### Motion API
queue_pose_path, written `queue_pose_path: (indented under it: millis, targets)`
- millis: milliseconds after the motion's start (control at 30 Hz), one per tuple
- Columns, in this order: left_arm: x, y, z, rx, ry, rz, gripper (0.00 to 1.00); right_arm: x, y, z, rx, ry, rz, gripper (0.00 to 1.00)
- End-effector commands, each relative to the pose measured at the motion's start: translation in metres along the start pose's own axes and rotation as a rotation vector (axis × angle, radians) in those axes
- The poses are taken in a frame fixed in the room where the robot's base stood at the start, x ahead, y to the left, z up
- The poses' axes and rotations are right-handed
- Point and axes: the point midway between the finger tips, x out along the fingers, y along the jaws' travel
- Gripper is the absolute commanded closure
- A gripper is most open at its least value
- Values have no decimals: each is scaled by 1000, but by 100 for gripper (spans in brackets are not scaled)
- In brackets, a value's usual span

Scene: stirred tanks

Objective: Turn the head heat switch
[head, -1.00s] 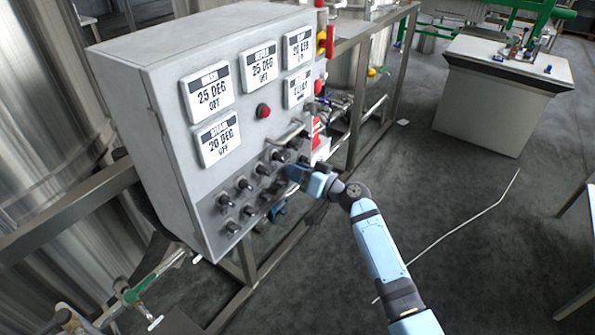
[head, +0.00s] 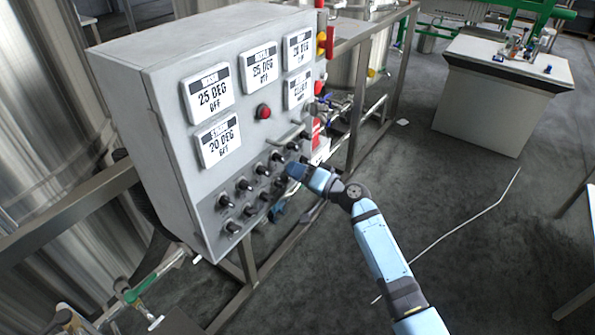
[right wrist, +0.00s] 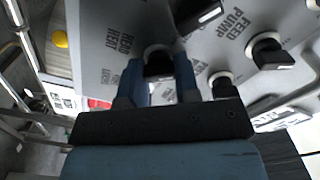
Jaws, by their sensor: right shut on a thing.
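The head heat switch (right wrist: 158,62) is a black knob on the grey panel, beside its "HEAD HEAT" label in the right wrist view. My right gripper (right wrist: 161,78) has its blue fingers on either side of this knob and is shut on it. In the head view my right gripper (head: 291,172) is at the right end of the knob rows on the control cabinet (head: 180,150), and it hides the switch there. My left gripper is not in view.
Several other black knobs (head: 245,184) sit close by, including the feed pump knob (right wrist: 268,52). Temperature displays (head: 209,93) and a red button (head: 263,111) are above. Pipes and a steel frame (head: 352,110) stand right of the cabinet. The floor at right is mostly clear.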

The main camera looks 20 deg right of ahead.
Motion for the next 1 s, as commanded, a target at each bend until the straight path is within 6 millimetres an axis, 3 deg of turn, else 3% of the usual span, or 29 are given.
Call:
queue_pose_path:
  millis: [400, 1000]
  targets:
    - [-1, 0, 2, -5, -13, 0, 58, 0, 1, 0, 224, -2, 1, 94]
    - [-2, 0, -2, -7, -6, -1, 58, 0, 2, 1, 267, -1, 1, 94]
